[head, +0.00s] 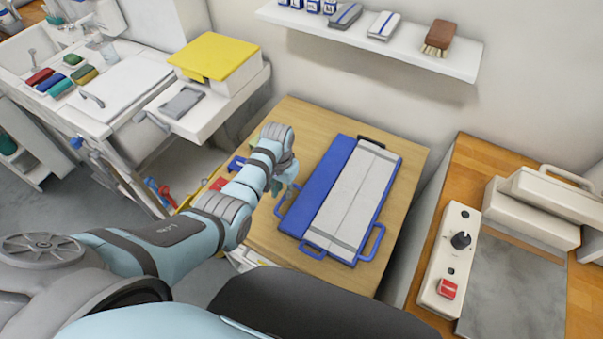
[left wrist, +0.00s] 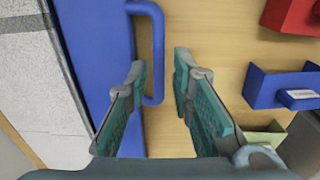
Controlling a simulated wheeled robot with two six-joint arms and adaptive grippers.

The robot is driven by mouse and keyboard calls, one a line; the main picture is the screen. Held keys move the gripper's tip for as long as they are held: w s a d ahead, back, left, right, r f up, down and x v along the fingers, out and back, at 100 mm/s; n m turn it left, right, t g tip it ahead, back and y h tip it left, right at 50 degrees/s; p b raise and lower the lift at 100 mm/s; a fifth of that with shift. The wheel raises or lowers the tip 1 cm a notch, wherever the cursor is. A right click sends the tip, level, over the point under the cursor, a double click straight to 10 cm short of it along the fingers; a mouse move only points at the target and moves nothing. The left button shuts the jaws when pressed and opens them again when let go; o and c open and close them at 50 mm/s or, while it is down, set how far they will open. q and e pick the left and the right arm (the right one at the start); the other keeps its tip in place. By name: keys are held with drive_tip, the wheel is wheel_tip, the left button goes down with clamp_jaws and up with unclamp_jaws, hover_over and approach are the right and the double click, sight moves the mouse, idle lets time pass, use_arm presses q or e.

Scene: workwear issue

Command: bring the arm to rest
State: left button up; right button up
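My left arm reaches in from the left over the wooden table (head: 276,248). My left gripper (head: 285,180) points down beside the left edge of a blue board (head: 315,185), partly hidden behind its own wrist. In the left wrist view the two teal fingers (left wrist: 160,72) stand apart with nothing held between them. The board's blue side handle (left wrist: 159,50) shows beyond the gap between the fingertips; I cannot tell whether they touch. A folded grey-white cloth-like piece (head: 352,195) lies flat on the board. My right gripper is not in view.
Red (left wrist: 292,14) and blue (left wrist: 270,86) small bins lie close to the gripper. A yellow-topped box (head: 214,58) stands on a white ledge behind. A press-like machine with a control panel (head: 450,255) stands at right. A wall shelf (head: 380,38) hangs above.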

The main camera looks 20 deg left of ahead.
use_arm(q)
drive_tip(key=shift+r+b, duration=0.35)
drive_tip(key=shift+r, duration=1.15)
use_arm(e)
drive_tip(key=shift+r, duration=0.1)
